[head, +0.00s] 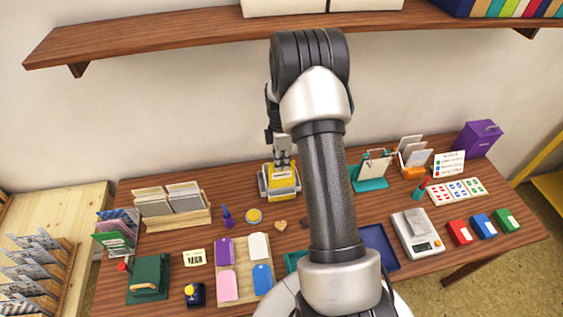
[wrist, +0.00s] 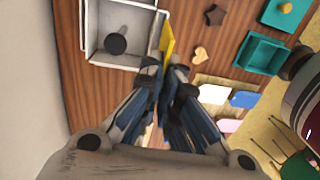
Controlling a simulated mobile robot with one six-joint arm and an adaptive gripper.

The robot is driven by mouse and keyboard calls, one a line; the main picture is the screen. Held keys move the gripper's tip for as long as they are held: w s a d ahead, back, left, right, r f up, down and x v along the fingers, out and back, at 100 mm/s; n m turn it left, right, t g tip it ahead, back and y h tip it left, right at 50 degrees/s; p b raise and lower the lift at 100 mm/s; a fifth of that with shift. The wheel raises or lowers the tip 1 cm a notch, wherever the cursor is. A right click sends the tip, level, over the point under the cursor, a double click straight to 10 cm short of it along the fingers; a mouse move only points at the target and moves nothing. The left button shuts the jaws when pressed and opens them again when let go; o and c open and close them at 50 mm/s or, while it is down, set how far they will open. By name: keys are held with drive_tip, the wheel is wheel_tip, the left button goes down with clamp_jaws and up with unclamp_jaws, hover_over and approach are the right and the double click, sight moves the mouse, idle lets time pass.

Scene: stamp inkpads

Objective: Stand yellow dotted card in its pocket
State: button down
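The yellow card (head: 284,182) is upright at the back middle of the table, at a grey holder (head: 264,190). In the wrist view the yellow card (wrist: 167,36) shows nearly edge-on, sticking out from between my fingertips. My gripper (head: 283,150) points down above it, and in the wrist view my gripper (wrist: 164,66) is closed on the card. The grey open box (wrist: 92,40) lies just left of the card there, with a dark round knob inside. Dots on the card are too small to make out. I cannot tell whether the card's lower edge is inside a pocket.
A wooden card rack (head: 172,222) stands to the left and a teal stand (head: 370,184) to the right. My arm hides the middle of the table.

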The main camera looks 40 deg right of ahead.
sight(282, 174)
drive_tip(key=shift+f+b, duration=2.1)
drive_tip(key=shift+f, duration=1.2)
drive_tip(key=c, duration=1.7)
unclamp_jaws()
drive_tip(key=shift+r+p, duration=2)
drive_tip(key=shift+r, duration=1.05)
